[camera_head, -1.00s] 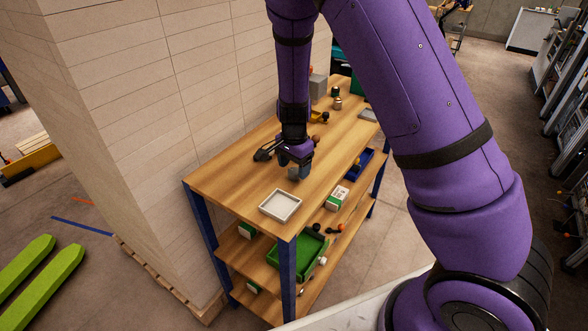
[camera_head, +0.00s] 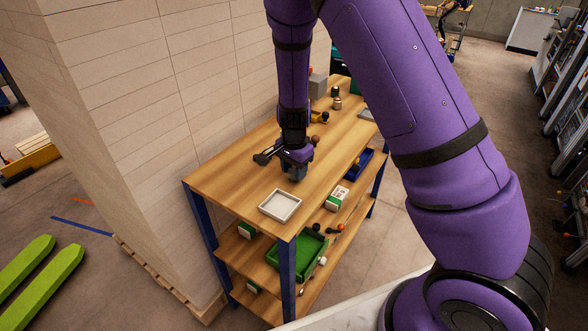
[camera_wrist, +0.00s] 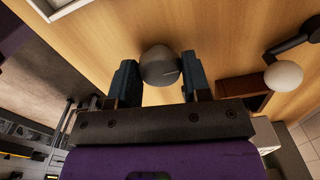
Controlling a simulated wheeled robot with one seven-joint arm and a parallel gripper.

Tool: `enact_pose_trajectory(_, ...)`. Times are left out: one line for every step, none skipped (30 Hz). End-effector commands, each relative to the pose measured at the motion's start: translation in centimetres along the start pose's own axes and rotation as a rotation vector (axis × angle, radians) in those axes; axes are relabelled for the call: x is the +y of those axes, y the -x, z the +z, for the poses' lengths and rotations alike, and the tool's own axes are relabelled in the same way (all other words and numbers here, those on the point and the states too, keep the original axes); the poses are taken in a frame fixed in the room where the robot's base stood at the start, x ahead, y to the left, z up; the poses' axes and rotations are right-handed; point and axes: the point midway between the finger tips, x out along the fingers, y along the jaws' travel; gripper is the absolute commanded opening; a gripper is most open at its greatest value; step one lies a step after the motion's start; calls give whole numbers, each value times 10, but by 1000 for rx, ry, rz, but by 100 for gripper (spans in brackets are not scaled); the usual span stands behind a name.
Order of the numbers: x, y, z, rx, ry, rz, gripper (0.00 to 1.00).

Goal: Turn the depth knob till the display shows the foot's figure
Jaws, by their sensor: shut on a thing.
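A grey, rounded knob-like piece (camera_wrist: 160,66) shows between my fingertips in the wrist view, with a small mark on its face. My gripper (camera_wrist: 158,74) is shut on it, one dark finger on each side. In the head view my gripper (camera_head: 295,172) is low over the middle of the wooden bench (camera_head: 235,178) and mostly hides the piece. I can make out neither a display nor a foot with a figure in either view.
A pale tray (camera_head: 281,206) lies near the bench's front corner. A dark lever with a pale ball end (camera_wrist: 283,75) and a brown block (camera_wrist: 243,90) are close beside my gripper. Lower shelves hold a green bin (camera_head: 298,258).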

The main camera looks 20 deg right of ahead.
Motion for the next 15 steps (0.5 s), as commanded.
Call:
enact_pose_trajectory(0, 0, 0, 0, 14, -1, 20)
enact_pose_trajectory(0, 0, 0, 0, 26, -1, 20)
enact_pose_trajectory(0, 0, 0, 0, 44, -1, 20)
enact_pose_trajectory(0, 0, 0, 0, 58, -1, 20)
enact_pose_trajectory(0, 0, 0, 0, 76, -2, 20)
enact_pose_trajectory(0, 1, -1, 0, 101, -2, 20)
enact_pose_trajectory(0, 1, -1, 0, 122, -2, 20)
enact_pose_trajectory(0, 1, -1, 0, 144, -2, 20)
enact_pose_trajectory(0, 1, -1, 0, 176, -2, 20)
enact_pose_trajectory(0, 1, -1, 0, 202, -2, 20)
enact_pose_trajectory(0, 1, 0, -1, 227, -2, 20)
enact_pose_trajectory(0, 1, -1, 0, 264, -2, 20)
enact_pose_trajectory(0, 1, -1, 0, 292, -2, 20)
enact_pose_trajectory(0, 1, -1, 0, 321, -2, 20)
enact_pose_trajectory(0, 1, -1, 0, 359, -2, 20)
